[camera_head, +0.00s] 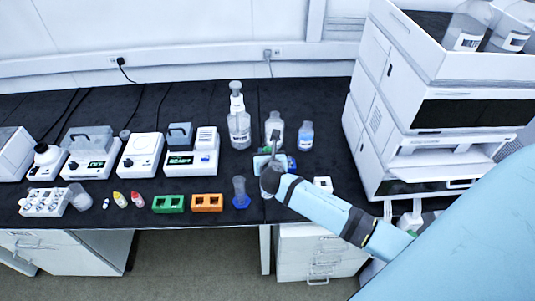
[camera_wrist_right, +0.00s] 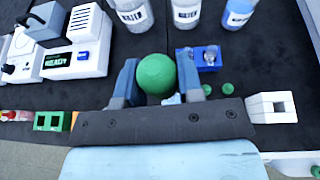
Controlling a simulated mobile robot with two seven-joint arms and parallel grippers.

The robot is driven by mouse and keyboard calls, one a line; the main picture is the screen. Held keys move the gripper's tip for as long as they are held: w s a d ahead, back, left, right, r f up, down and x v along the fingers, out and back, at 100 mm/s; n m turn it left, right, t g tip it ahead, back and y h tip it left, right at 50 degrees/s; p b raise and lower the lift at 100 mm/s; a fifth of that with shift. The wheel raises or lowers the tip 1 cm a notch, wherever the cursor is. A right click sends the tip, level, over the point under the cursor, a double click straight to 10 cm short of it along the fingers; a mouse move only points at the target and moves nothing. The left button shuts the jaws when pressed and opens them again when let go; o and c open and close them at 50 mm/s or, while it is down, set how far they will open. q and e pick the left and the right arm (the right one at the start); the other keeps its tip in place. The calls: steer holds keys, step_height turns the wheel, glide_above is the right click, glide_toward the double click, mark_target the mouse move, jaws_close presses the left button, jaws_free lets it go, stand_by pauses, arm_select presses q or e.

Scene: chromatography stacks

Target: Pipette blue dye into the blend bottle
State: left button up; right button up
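My right gripper (camera_head: 268,164) is over the bench, in front of the bottles. In the right wrist view its fingers (camera_wrist_right: 160,85) stand on either side of a round green bulb (camera_wrist_right: 156,74) and appear to touch it; anything below the bulb is hidden. A bottle with blue contents (camera_head: 305,137) stands upright behind the gripper; it also shows in the wrist view (camera_wrist_right: 239,14). A clear labelled bottle (camera_head: 274,124) stands left of it, partly covered by the gripper. A larger clear bottle (camera_head: 238,128) is further left. The labels are too small to read. My left gripper is out of view.
A blue holder (camera_wrist_right: 207,59) with a clear-topped item is right of the gripper. A white block (camera_wrist_right: 272,107) is near the front edge. A blue-based clear vessel (camera_head: 240,193), orange rack (camera_head: 207,203) and green rack (camera_head: 168,204) line the front. A tall instrument stack (camera_head: 400,110) bounds the right.

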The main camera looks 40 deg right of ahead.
mark_target(267, 149)
steer(key=shift+r+p, duration=0.95)
steer(key=shift+r, duration=1.05)
